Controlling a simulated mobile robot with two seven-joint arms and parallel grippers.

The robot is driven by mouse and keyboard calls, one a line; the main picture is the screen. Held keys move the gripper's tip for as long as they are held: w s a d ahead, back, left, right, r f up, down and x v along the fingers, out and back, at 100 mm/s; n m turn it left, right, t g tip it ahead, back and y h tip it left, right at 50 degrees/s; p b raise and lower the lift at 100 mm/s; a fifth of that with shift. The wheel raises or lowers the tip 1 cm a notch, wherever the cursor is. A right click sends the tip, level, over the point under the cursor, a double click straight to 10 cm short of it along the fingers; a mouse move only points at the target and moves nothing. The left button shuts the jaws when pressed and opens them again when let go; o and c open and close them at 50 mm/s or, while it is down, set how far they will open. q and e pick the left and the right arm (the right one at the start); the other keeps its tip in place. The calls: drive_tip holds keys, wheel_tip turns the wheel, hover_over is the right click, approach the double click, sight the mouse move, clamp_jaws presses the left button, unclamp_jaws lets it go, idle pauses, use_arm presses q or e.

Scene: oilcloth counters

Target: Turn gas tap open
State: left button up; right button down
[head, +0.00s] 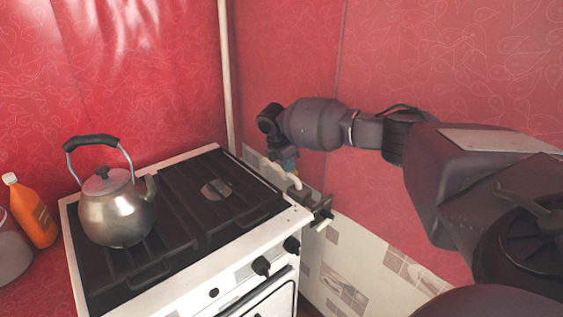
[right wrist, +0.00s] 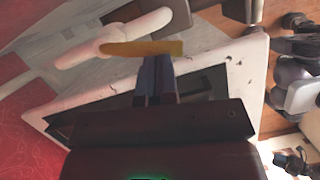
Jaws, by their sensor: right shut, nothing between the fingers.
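The tap handle is mostly hidden there by my wrist. My left gripper is not in view.
A white stove (head: 284,222) with a dark hob stands beside the pipe. A metal kettle (head: 117,212) is on its left part. An orange bottle (head: 33,212) stands at the far left. Red patterned wall (head: 290,50) closes in behind my right wrist.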

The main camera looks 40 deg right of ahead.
drive_tip(key=shift+s+d+f+n+p, duration=0.1)
drive_tip(key=shift+s+d+n+p, duration=0.25)
drive_tip(key=shift+d+n+p, duration=0.2)
drive_tip(key=shift+d+f, duration=0.1)
idle(0.3)
